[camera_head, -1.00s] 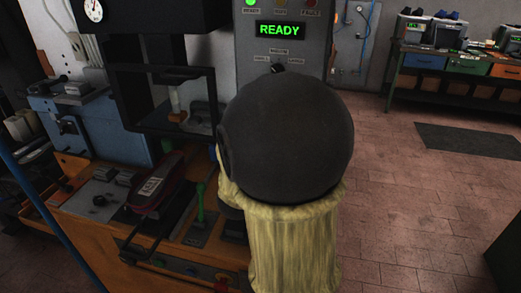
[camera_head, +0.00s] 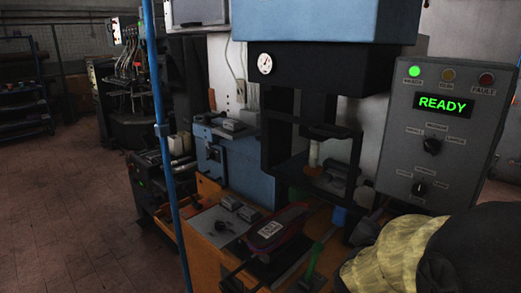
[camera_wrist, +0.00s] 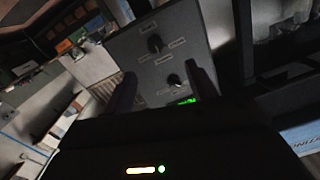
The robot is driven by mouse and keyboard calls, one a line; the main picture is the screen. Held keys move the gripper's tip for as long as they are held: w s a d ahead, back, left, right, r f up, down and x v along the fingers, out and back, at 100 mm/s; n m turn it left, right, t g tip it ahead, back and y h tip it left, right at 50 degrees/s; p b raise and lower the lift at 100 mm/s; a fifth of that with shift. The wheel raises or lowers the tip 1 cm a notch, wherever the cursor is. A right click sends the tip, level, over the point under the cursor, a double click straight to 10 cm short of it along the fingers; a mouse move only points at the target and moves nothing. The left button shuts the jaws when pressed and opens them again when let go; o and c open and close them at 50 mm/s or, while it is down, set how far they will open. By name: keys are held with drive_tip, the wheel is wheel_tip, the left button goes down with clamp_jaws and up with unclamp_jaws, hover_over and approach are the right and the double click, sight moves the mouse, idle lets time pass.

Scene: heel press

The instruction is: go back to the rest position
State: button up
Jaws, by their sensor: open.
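My gripper (camera_wrist: 163,88) shows in the wrist view as two dark fingers set apart, with nothing between them. Behind them stands the grey control panel (camera_wrist: 158,50), its dark knobs visible and tilted in the picture. In the head view the control panel (camera_head: 440,125) is at the right, with a lit green lamp and a green READY display (camera_head: 442,103). My arm fills the lower right corner there, and my gripper is hidden from that view.
The blue and black press (camera_head: 320,70) with a round gauge stands left of the panel. A dark red shoe-like piece (camera_head: 280,228) lies on the orange bench (camera_head: 205,255) before it. A blue pole (camera_head: 165,140) stands at the bench's left. Floor farther left is clear.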

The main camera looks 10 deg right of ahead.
drive_tip(key=w+a+f+n+g+y+p, duration=0.1)
drive_tip(key=a+f+n+y+p, duration=0.1)
drive_tip(key=a+f+n+y, duration=0.4)
drive_tip(key=w+a+f+n+g+y+p, duration=0.1)
drive_tip(key=a+f+y+p, duration=0.1)
drive_tip(key=a+y, duration=0.35)
drive_tip(key=s+a+f+n+g+p, duration=0.1)
drive_tip(key=s+a+f+n+g, duration=0.1)
drive_tip(key=s, duration=0.3)
drive_tip(key=s+a+f+n+g+y+p, duration=0.1)
drive_tip(key=s+a+f+n+g, duration=0.1)
drive_tip(key=s+a+g, duration=0.3)
drive_tip(key=shift+s+a+f+n, duration=0.3)
drive_tip(key=shift+s+n, duration=0.1)
drive_tip(key=shift+s, duration=0.25)
